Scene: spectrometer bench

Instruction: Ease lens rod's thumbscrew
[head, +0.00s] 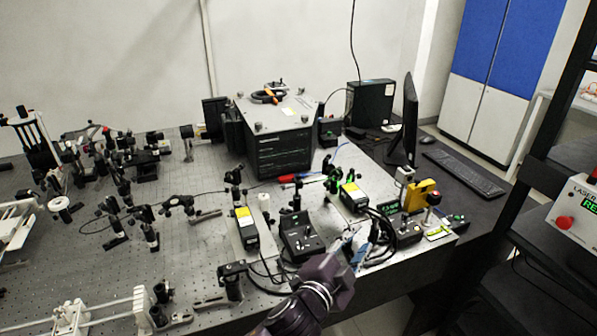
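Several black lens posts stand on the perforated optical table (60,275); one post (151,238) is at the middle left, and another (233,285) is nearer the front. I cannot tell which is the lens rod, and its thumbscrew is too small to make out.
A large dark instrument box (280,150) stands at the back centre. A black control box (300,236) and yellow-labelled modules (245,228) crowd the front right. A monitor (409,120) and keyboard (464,172) are farther right. A dark rack (530,180) borders the right side.

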